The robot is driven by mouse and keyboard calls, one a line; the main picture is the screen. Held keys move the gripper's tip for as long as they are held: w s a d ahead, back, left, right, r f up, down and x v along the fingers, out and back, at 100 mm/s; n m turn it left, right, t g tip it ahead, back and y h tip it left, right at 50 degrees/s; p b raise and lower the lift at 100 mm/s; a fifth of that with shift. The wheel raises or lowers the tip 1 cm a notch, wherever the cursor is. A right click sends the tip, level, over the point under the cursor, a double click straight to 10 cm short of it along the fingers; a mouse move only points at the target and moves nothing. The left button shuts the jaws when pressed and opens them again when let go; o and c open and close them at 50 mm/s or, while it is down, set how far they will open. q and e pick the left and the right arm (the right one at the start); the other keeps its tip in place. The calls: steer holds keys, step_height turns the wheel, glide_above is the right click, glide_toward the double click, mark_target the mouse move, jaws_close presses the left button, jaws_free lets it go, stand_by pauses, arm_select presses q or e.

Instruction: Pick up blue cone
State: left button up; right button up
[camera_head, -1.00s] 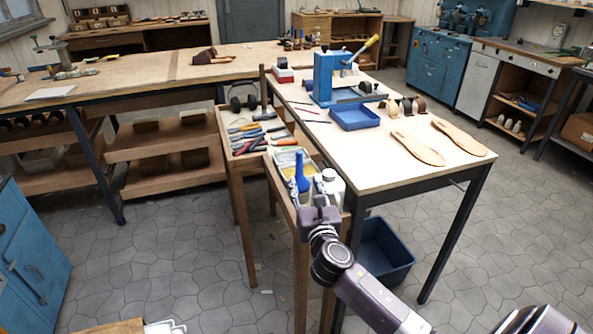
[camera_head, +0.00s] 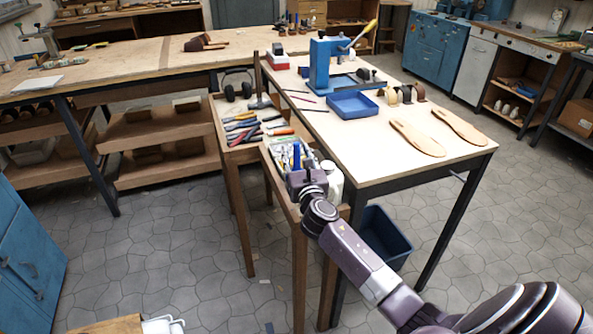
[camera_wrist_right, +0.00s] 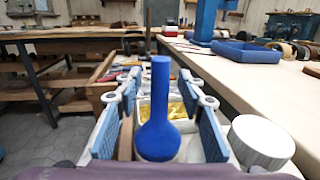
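The blue cone (camera_head: 297,155) stands in the near tool tray, partly hidden behind my right gripper in the head view. In the right wrist view the blue cone (camera_wrist_right: 158,120) is upright, with a wide round base and a narrow neck. My right gripper (camera_head: 305,180) reaches over the tray's near end. In the right wrist view my right gripper (camera_wrist_right: 158,88) is open, with one blue-padded finger on each side of the cone. A gap shows between the cone and the fingers. My left gripper is not in view.
A white container (camera_wrist_right: 262,142) stands close to the right finger. The worktable (camera_head: 385,170) is at the right, with a blue tray (camera_head: 353,105), a blue press (camera_head: 320,68) and sandal soles (camera_head: 417,138). Hand tools (camera_head: 255,130) lie in the farther tray. A blue bin (camera_head: 383,238) is below.

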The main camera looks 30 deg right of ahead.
jaws_close()
stand_by(0.3)
steer(key=shift+r, duration=0.1)
